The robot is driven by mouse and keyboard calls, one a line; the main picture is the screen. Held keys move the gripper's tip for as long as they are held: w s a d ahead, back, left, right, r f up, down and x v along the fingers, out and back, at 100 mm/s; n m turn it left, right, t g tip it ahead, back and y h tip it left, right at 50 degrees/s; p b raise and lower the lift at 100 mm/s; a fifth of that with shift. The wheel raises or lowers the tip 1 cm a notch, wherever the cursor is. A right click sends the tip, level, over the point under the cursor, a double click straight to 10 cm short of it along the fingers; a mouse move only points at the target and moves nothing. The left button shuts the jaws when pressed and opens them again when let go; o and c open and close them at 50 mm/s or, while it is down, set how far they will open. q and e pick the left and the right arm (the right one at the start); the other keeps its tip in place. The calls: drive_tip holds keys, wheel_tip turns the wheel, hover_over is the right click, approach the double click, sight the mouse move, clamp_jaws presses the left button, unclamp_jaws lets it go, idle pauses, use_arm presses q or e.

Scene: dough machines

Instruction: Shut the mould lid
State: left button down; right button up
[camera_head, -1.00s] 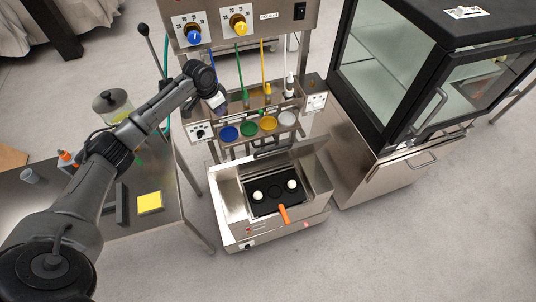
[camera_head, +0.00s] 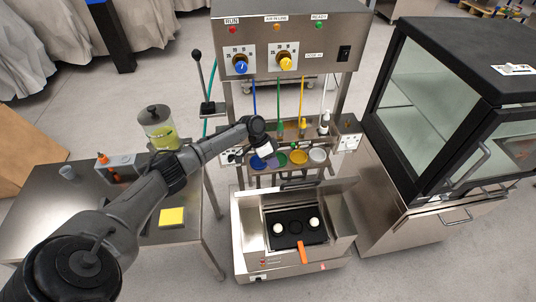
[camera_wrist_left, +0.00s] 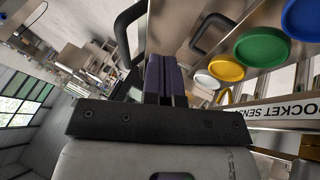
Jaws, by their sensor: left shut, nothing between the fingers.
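The dough mould (camera_head: 296,227) is a black tray with round pockets and an orange handle (camera_head: 303,252), set in a steel machine. White dough balls sit in two of its pockets. The steel lid (camera_head: 318,190) stands raised at the back of the mould, with a black handle on it, so the mould is uncovered. My left gripper (camera_head: 268,160) is above and behind the lid, by the coloured dishes. Its purple fingers (camera_wrist_left: 160,78) are shut and empty in the wrist view. Dark loop handles (camera_wrist_left: 213,35) show beyond them. My right gripper is not in view.
Blue, green, yellow and white dishes (camera_head: 298,157) sit on a rack behind the mould. A control panel (camera_head: 290,45) with knobs rises above. A glass cabinet (camera_head: 430,85) stands at right. A side table (camera_head: 120,225) at left holds a jar and a yellow pad.

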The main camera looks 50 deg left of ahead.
use_arm(q)
drive_tip(key=shift+s+d+f, duration=0.15)
drive_tip(key=shift+d+f, duration=0.4)
drive_tip(key=shift+d, duration=0.25)
drive_tip(key=shift+s+d+f, duration=0.1)
drive_tip(key=shift+d+f, duration=0.5)
drive_tip(key=shift+d, duration=0.25)
drive_tip(key=shift+s+d+f, duration=0.15)
drive_tip(key=shift+d+f, duration=0.4)
drive_tip(key=shift+d, duration=0.25)
